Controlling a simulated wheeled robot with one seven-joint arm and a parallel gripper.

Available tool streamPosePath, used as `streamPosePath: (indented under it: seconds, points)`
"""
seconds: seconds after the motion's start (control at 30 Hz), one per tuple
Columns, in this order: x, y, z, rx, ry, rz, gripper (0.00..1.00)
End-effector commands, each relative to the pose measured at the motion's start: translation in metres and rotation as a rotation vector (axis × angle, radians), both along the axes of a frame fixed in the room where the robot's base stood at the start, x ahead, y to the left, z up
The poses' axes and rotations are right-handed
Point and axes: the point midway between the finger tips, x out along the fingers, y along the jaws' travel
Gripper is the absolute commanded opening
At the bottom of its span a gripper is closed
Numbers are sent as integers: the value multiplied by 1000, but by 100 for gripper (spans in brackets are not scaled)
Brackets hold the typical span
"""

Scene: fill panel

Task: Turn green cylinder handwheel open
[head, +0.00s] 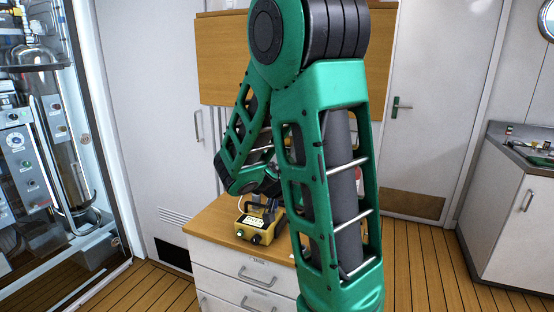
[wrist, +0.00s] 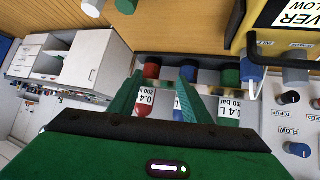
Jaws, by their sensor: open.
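In the wrist view, a row of small cylinders with red (wrist: 152,69), blue (wrist: 189,71) and green (wrist: 230,77) tops runs across the middle. The green-topped cylinder has a white label (wrist: 229,108) and sits at the right of the row. My gripper (wrist: 162,84) is open, its green fingers reaching toward the red and blue tops, left of the green one. I see nothing held between the fingers. I cannot tell whether the fingers touch anything. In the head view my own arm hides the cylinders and most of the gripper.
A yellow box (head: 258,225) stands on the wooden top of a white drawer cabinet (head: 245,280); its yellow edge shows in the wrist view (wrist: 266,22). A grey panel with FLOW and TOP UP knobs (wrist: 290,97) is close on the right. Wooden floor (head: 420,270) lies open to the right.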

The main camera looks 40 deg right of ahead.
Motion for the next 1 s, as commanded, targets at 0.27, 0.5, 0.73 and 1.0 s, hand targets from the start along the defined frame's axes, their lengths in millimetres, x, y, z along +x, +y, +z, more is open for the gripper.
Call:
streamPosePath:
  seconds: [0.27, 0.5, 0.73, 1.0]
  points:
    - [96, -9, 46, -419, -265, 68, 44]
    - [150, 15, 72, -584, -426, 190, 44]
    - [163, 12, 77, -610, -459, 214, 44]
    - [178, -31, 78, -610, -460, 211, 44]
